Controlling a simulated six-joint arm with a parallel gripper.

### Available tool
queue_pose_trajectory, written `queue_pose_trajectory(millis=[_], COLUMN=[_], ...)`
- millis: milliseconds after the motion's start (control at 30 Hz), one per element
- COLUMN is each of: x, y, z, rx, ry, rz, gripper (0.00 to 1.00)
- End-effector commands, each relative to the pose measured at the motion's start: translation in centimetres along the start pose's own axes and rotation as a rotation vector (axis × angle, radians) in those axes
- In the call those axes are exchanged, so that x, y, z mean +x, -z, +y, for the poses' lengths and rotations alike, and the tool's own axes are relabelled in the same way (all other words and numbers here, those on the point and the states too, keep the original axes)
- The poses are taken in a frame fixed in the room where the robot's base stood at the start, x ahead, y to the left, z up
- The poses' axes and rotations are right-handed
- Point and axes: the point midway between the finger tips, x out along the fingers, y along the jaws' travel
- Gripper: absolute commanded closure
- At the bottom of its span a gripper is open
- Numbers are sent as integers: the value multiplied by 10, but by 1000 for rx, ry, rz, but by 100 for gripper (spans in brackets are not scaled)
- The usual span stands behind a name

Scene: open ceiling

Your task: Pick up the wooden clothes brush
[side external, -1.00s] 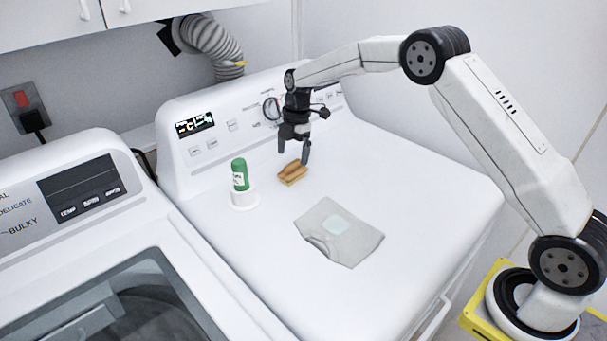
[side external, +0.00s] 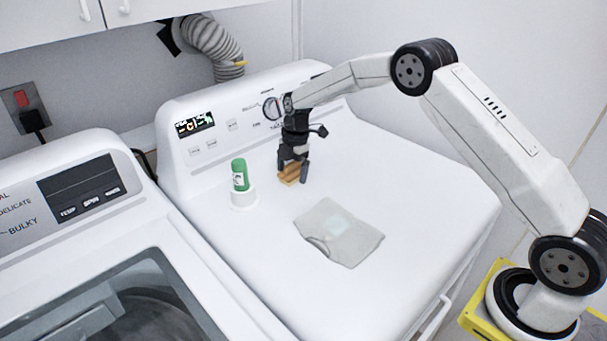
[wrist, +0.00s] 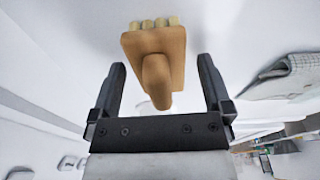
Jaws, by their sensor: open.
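The wooden clothes brush (side external: 288,175) lies on the white dryer top, near the control panel. In the wrist view the brush (wrist: 157,58) shows a tan wooden back with a raised handle and pale bristle tufts along its far edge. My gripper (side external: 292,173) is open and low over the brush, partly covering it in the side view. In the wrist view its two dark fingers (wrist: 162,78) stand to the left and right of the brush, with a gap on each side. Whether the fingertips reach the dryer top is hard to tell.
A green bottle (side external: 240,175) in a white round holder (side external: 243,200) stands left of the brush. A folded grey cloth (side external: 350,248) lies in front on the dryer top (side external: 420,185). The control panel (side external: 222,140) rises behind. The right side of the top is clear.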

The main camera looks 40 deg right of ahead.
Motion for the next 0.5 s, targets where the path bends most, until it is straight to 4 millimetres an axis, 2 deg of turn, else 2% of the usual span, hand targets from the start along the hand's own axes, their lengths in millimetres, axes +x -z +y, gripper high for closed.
queue_pose_trajectory(millis=[267, 300, 367, 500], x=[0, 0, 0, 0], y=[0, 0, 0, 0], z=[0, 0, 0, 0], rx=[0, 0, 0, 0], ry=[0, 0, 0, 0], rz=[0, 0, 0, 0], gripper=[0, 6, 25, 70])
